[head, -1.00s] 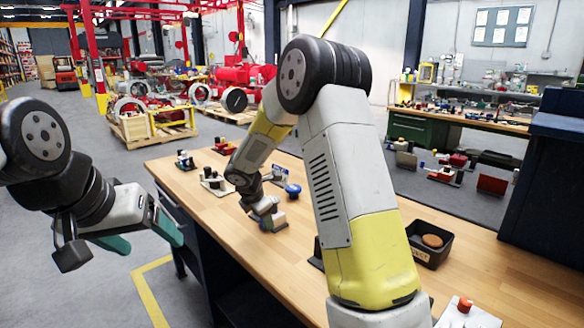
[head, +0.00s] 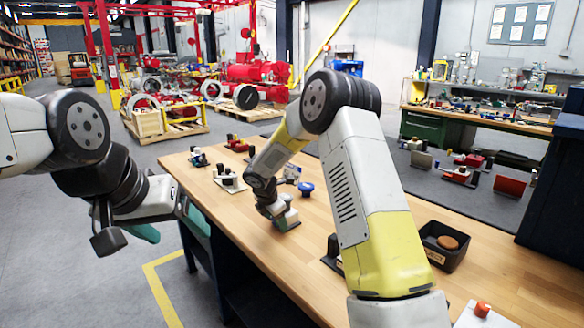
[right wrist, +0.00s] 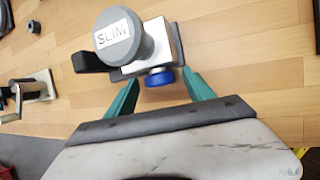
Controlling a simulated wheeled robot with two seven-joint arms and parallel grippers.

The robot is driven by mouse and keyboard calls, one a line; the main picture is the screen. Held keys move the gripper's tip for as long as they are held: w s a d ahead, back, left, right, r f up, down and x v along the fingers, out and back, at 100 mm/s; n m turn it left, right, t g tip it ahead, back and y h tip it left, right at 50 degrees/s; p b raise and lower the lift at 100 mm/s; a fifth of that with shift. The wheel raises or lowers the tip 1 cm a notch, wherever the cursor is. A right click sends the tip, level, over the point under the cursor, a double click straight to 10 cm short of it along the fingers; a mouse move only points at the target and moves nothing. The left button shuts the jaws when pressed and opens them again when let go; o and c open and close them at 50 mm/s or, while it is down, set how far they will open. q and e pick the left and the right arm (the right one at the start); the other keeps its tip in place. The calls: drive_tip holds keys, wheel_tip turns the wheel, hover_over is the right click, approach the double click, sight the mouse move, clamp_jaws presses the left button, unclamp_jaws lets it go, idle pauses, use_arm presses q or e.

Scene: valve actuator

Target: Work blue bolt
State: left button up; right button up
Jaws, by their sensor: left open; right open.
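In the right wrist view, a grey cylinder marked SLIM (right wrist: 117,38) stands on a pale metal block (right wrist: 155,45) with a black lever at its left. The blue bolt (right wrist: 159,77) sticks out of the block's near side. My right gripper (right wrist: 162,84) is open, with its teal fingertips on either side of the bolt and a gap visible on both sides. In the head view, the pale-topped device (head: 287,214) is partly hidden by my right arm, and the bolt cannot be made out. My left gripper (head: 172,222) is open and empty, left of the wooden bench.
The wooden bench (head: 390,200) holds a black bin (head: 442,245) with a brown round piece, a blue round-topped part (head: 305,188) and several small fixtures at the far left end. A white plate with an orange knob (head: 482,309) lies at the near right.

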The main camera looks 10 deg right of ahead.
drive_tip(key=g+h, duration=0.2)
drive_tip(key=n+g+h, duration=0.1)
drive_tip(key=g, duration=0.1)
drive_tip(key=shift+w+a+f, duration=0.1)
drive_tip(key=shift+w+a, duration=0.3)
drive_tip(key=w+v, duration=0.1)
drive_tip(key=v, duration=0.8)
drive_tip(key=s+d+r+m+t+y, duration=0.1)
drive_tip(key=s+d+r+m, duration=0.4)
drive_tip(key=s+r, duration=0.3)
drive_tip(key=s+d+r+m+y, duration=0.2)
drive_tip(key=s+d+r+m, duration=0.3)
drive_tip(key=s+r, duration=0.3)
drive_tip(key=shift+s+r+m+t, duration=0.4)
drive_tip(key=shift+r+m, duration=0.2)
